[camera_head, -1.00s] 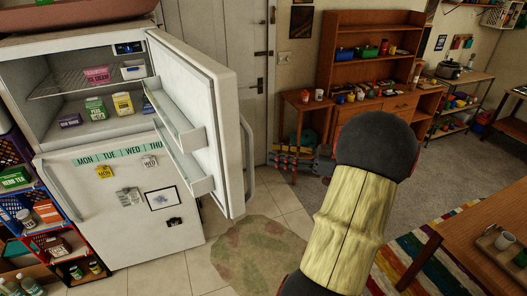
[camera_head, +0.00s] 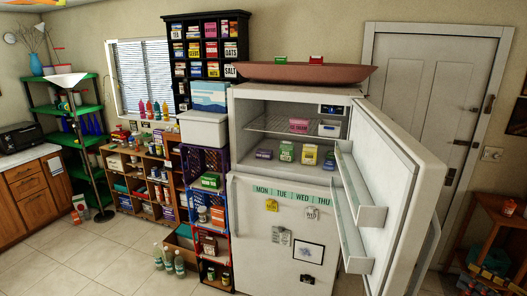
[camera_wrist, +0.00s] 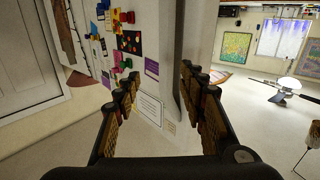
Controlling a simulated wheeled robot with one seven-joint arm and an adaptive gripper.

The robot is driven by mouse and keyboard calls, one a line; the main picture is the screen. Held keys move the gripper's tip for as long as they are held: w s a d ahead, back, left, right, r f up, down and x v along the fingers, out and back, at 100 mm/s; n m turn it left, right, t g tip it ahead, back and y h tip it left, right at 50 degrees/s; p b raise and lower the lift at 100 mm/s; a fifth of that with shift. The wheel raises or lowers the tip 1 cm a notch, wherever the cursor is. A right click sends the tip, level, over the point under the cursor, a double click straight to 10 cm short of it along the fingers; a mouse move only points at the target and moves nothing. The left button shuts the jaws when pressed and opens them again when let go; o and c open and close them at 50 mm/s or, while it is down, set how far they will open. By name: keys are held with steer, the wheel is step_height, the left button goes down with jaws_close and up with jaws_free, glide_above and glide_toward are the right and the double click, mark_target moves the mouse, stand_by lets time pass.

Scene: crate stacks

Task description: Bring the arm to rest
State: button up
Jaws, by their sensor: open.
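My gripper (camera_wrist: 160,100) shows in the wrist view with its two fingers spread apart and nothing held between them. Beyond the fingers is a white panel (camera_wrist: 150,113) with magnets, pictures and a note on it; I cannot tell how far away it is. My arm and gripper are out of the head view.
In the head view a white fridge (camera_head: 262,235) stands with its upper door (camera_head: 392,165) swung open to the right. Crate stacks (camera_head: 208,205) and a low shelf (camera_head: 145,180) stand left of it. Tiled floor (camera_head: 110,255) at the lower left is mostly clear.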

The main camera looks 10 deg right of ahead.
steer(key=d+f+m+g+h, duration=0.1)
steer(key=d+f+m+h, duration=0.1)
steer(key=d+f+h, duration=0.3)
steer(key=d+f+m+h, duration=0.1)
steer(key=d+h, duration=0.2)
steer(key=d, duration=0.3)
steer(key=s+d+f+m+g+h+b, duration=0.2)
steer(key=s+d+f+m+g+h, duration=0.3)
steer(key=s+d+m+g+h, duration=0.3)
steer(key=w+a+f+n+y+b, duration=0.2)
steer(key=a+b, duration=0.3)
steer(key=a, duration=1.5)
steer(key=w+a+f+n+g+y+b, duration=0.1)
steer(key=a+b, duration=0.5)
steer(key=a, duration=1.5)
steer(key=w+a+f+n+g+y+b, duration=0.1)
steer(key=w+a+f+n+y+b, duration=0.2)
steer(key=a, duration=1.8)
step_height(320, 180, down, 3)
steer(key=y+b, duration=0.2)
steer(key=y, duration=0.2)
steer(key=shift+w+r+n, duration=0.2)
steer(key=shift+w+n, duration=0.1)
